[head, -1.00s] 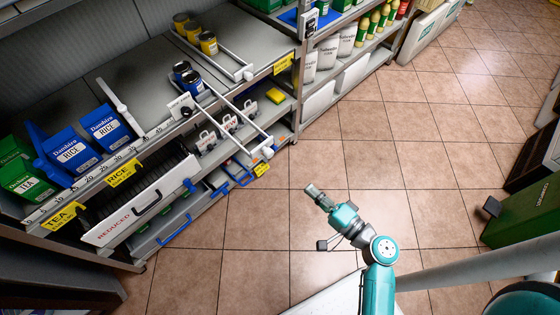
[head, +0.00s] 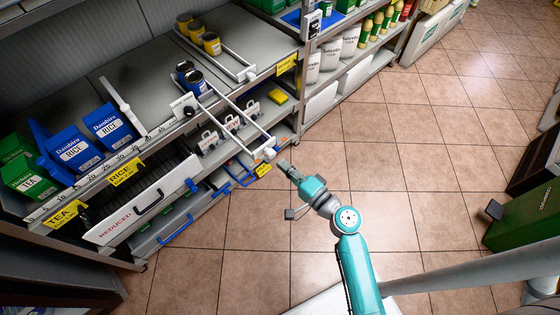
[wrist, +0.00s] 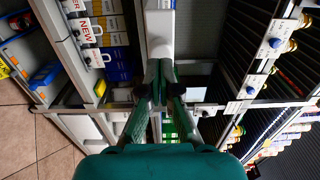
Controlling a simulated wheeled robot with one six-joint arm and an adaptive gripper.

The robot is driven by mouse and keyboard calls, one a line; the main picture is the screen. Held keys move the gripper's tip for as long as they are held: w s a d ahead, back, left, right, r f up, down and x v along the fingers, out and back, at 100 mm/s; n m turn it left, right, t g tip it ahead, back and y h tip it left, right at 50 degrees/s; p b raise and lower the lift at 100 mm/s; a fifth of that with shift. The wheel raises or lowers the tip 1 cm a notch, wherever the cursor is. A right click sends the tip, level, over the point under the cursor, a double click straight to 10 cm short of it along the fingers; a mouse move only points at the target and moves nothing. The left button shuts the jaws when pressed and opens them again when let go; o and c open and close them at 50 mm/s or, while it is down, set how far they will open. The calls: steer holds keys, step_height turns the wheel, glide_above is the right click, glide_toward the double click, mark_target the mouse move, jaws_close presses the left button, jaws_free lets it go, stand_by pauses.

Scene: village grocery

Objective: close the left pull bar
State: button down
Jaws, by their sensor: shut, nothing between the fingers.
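The left pull bar (head: 241,118) is a white frame sticking out well beyond the shelf's front edge, around two dark blue cans (head: 190,78) at its back. Its front end (head: 268,152) hangs over the aisle. My gripper (head: 284,165) is just to the right of and in front of that end. In the wrist view my gripper (wrist: 160,72) is shut and empty, its fingertips close to a white block (wrist: 160,32) of the bar. Whether they touch cannot be told. The right pull bar (head: 228,60) stays within the shelf, around yellow cans (head: 211,42).
Below are small cases (head: 232,124), a yellow box (head: 277,96) and blue drawer handles (head: 240,178). Rice bags (head: 72,150) stand on the shelf. The tiled floor (head: 385,165) to the right is clear.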

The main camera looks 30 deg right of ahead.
steer(key=shift+x, duration=1.05)
